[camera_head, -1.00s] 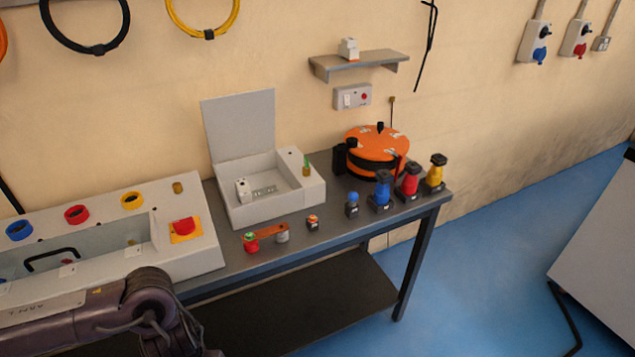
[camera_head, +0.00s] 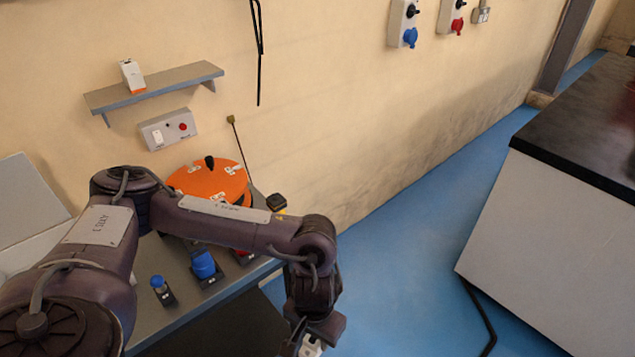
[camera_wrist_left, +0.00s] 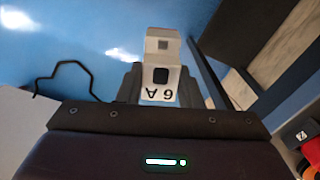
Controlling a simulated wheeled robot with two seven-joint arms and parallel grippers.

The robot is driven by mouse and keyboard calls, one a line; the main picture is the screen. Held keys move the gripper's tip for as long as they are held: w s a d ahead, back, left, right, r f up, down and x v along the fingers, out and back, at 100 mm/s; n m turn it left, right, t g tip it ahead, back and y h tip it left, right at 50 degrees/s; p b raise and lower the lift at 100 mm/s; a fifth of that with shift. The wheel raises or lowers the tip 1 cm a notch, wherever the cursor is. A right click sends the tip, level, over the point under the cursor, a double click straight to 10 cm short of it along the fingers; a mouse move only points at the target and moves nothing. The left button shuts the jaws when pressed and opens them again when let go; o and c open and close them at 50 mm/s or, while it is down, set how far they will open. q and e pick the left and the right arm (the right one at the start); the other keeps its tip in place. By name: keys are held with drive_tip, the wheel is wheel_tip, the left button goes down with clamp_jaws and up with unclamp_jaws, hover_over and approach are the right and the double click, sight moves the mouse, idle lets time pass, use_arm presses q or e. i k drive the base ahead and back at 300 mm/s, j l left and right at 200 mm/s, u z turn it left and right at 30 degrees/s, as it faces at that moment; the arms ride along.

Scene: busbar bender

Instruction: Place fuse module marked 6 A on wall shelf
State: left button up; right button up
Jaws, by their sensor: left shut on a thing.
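The fuse module marked 6 A (camera_wrist_left: 162,62) is white with a dark square window, and its label reads upside down in the left wrist view. My left gripper (camera_wrist_left: 158,84) is shut on it and holds it above the blue floor. In the head view the module (camera_head: 311,344) shows only partly at the bottom edge, below my left wrist. The grey wall shelf (camera_head: 180,82) is at the upper left, well away from the gripper. Another white and orange module (camera_head: 132,76) stands at the shelf's left end. My right gripper is not in view.
Below the shelf are a wall switch box (camera_head: 168,129) and an orange cable reel (camera_head: 210,182). My left arm partly covers the bench with blue connectors (camera_head: 204,266). A black-topped cabinet (camera_head: 560,200) stands right. The shelf's middle and right are clear.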

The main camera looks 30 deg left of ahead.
sight(190, 75)
drive_tip(key=i+l+z, duration=0.1)
drive_tip(key=i, duration=0.5)
drive_tip(key=i+l+z, duration=0.1)
drive_tip(key=i, duration=0.5)
drive_tip(key=i+u, duration=0.25)
drive_tip(key=u, duration=0.2)
drive_tip(key=i+u, duration=0.25)
drive_tip(key=u, duration=0.2)
drive_tip(key=i+l+u, duration=0.1)
drive_tip(key=i+u, duration=0.15)
drive_tip(key=u, duration=0.2)
drive_tip(key=i+l+u, duration=0.15)
drive_tip(key=u, duration=0.35)
drive_tip(key=i+l, duration=0.05)
